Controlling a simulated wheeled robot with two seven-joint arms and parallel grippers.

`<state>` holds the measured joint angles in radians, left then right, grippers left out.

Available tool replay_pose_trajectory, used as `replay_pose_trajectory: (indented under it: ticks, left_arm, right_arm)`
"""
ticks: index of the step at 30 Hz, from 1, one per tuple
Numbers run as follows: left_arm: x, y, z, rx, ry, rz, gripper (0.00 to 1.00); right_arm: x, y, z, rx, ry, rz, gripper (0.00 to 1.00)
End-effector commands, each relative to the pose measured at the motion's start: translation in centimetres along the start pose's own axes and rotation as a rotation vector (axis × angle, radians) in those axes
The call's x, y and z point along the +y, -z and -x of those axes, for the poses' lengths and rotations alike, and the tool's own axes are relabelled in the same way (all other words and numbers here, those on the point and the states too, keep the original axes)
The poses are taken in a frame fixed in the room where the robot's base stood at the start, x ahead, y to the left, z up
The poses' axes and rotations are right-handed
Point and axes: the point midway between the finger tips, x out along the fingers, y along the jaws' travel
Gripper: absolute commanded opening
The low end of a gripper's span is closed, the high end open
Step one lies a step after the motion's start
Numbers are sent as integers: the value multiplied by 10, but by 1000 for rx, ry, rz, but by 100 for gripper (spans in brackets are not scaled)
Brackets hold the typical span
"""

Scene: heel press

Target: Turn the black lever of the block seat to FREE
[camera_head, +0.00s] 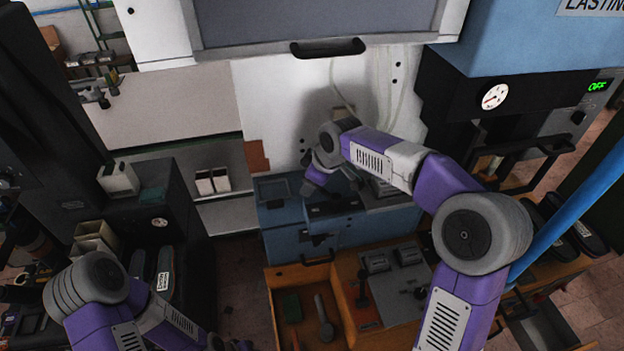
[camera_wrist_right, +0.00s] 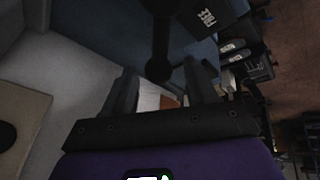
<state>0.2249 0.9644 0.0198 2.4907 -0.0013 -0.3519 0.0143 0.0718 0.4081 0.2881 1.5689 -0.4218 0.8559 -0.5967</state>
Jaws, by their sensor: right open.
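The black lever (camera_wrist_right: 160,40) shows in the right wrist view as a dark rod with a round knob at its lower end. A white plate reading FREE (camera_wrist_right: 208,16) is on a dark block to its right. My right gripper (camera_wrist_right: 160,76) is open, with one finger on each side of the knob in the picture; I cannot tell whether it touches. In the head view my right gripper (camera_head: 330,182) is over the blue machine (camera_head: 283,243), and it hides the lever. My left gripper (camera_head: 228,346) is barely visible at the bottom edge.
A white panel with a dark handle (camera_head: 328,48) hangs above. An open orange drawer (camera_head: 300,275) with tools is below the blue machine. A press with a gauge (camera_head: 495,96) stands at right.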

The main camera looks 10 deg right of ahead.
Motion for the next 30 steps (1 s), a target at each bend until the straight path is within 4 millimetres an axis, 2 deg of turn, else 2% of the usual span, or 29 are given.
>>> replay_pose_trajectory:
  ticks: [9,13,18,30]
  left_arm:
    - [-1,0,-3,0,0,0,43]
    - [-1,0,-4,0,0,0,43]
    - [-1,0,-4,0,0,0,43]
    - [-1,0,-4,0,0,0,43]
  right_arm:
    - [0,1,51,4,-5,1,57]
    - [0,1,66,4,-3,1,57]
    - [0,1,73,2,-1,1,57]
    - [0,0,73,1,-1,1,57]
